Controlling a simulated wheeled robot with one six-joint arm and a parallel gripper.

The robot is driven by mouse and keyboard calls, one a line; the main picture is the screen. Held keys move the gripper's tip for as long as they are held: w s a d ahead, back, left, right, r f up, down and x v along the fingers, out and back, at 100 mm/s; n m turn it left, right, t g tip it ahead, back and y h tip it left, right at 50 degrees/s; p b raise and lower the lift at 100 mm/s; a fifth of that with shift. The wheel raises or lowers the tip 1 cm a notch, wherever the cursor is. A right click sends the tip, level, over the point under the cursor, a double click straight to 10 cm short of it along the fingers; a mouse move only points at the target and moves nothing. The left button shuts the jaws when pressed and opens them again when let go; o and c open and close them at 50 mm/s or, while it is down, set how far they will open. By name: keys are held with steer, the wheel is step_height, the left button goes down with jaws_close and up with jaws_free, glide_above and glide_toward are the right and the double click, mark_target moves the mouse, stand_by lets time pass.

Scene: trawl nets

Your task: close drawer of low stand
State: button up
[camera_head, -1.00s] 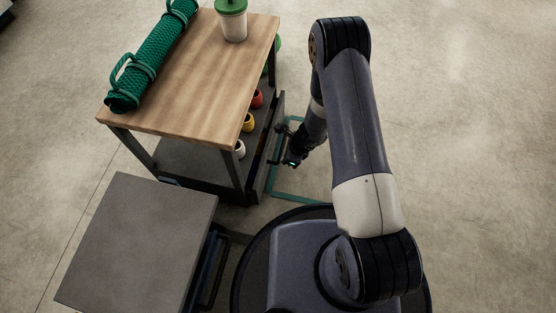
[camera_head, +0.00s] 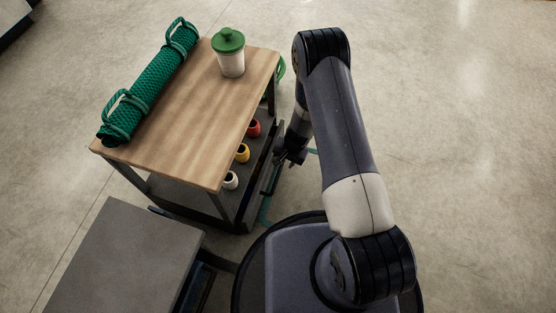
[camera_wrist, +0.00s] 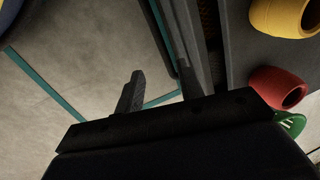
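The low stand has a wooden top (camera_head: 190,110) and a dark lower shelf. Its drawer front (camera_head: 262,172) is on the right side below the shelf. In the wrist view the drawer front (camera_wrist: 190,40) stands a little out from the shelf edge, with a narrow dark gap showing reddish netting. A dark bar handle (camera_wrist: 161,38) runs along its outer side. My gripper (camera_head: 284,160) is beside the drawer front, low down. In the wrist view its fingers (camera_wrist: 160,88) are apart with nothing between them; the right one is close to the front. I cannot tell whether it touches.
Yellow (camera_wrist: 285,16), red (camera_wrist: 277,88) and white (camera_head: 230,180) rings or pots sit on the shelf. A green net roll (camera_head: 150,85) and a green-lidded cup (camera_head: 230,52) are on top. A grey cabinet (camera_head: 120,255) stands at lower left. Floor to the right is clear.

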mark_target(279, 172)
steer(key=shift+n, duration=0.4)
steer(key=f+b, duration=0.1)
steer(key=f, duration=0.2)
steer(key=a+f+b, duration=0.1)
steer(key=f, duration=0.3)
steer(key=w+a+f+b, duration=0.1)
steer(key=f, duration=0.2)
steer(key=shift+w+f, duration=0.1)
steer(key=shift+f, duration=0.25)
steer(key=shift+c, duration=0.3)
jaws_close()
steer(key=shift+b, duration=0.3)
